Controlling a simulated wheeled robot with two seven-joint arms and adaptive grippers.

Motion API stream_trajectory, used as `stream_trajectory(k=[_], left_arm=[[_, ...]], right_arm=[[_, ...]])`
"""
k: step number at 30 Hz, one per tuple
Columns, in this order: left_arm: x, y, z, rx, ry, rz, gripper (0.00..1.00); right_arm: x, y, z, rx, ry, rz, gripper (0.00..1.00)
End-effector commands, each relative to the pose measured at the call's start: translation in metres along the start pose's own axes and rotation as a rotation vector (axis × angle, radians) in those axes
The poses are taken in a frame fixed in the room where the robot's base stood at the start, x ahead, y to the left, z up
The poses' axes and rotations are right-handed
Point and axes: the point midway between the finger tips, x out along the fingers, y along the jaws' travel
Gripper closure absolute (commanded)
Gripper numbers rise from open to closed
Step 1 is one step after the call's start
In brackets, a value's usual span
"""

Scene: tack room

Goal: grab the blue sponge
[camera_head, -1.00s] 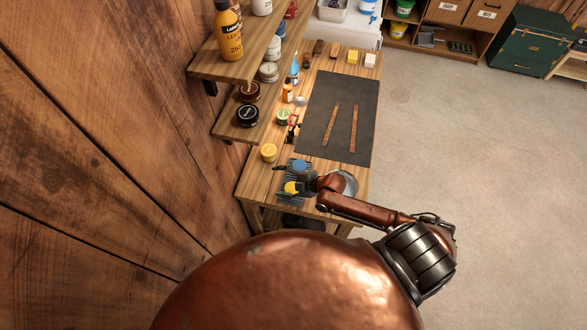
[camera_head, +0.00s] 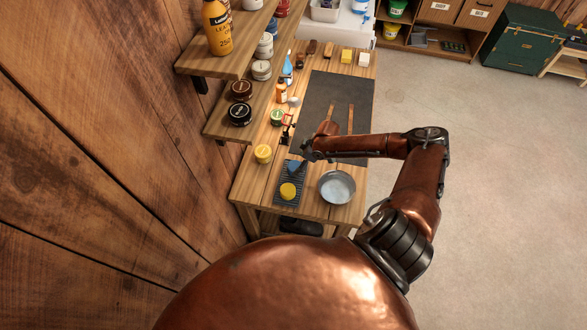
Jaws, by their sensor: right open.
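The blue sponge (camera_head: 293,167) lies on the dark ribbed mat (camera_head: 288,202) near the front of the wooden workbench, behind a round yellow sponge (camera_head: 288,191). My right gripper (camera_head: 306,155) is open, just behind and to the right of the blue sponge, and partly covers it. Whether the fingers touch the sponge is too small to tell. My left gripper is not in the picture.
A round metal bowl (camera_head: 337,187) stands right of the mat. A yellow-lidded tin (camera_head: 263,154) stands to the left. A black mat (camera_head: 348,95) with two leather strips lies behind. Shelves with jars and bottles (camera_head: 218,28) overhang the left side.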

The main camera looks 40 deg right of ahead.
Motion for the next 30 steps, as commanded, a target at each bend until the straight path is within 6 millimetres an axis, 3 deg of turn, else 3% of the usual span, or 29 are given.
stream_trajectory(k=[12, 20, 30], left_arm=[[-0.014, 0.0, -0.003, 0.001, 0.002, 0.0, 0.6], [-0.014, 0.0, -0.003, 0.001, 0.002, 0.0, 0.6], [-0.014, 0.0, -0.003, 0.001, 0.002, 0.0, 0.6]], right_arm=[[0.048, 0.003, -0.005, -0.002, 0.003, 0.0, 0.31], [0.05, 0.003, -0.004, -0.003, 0.002, 0.0, 0.31], [0.05, 0.003, -0.004, -0.003, 0.002, 0.0, 0.54]])
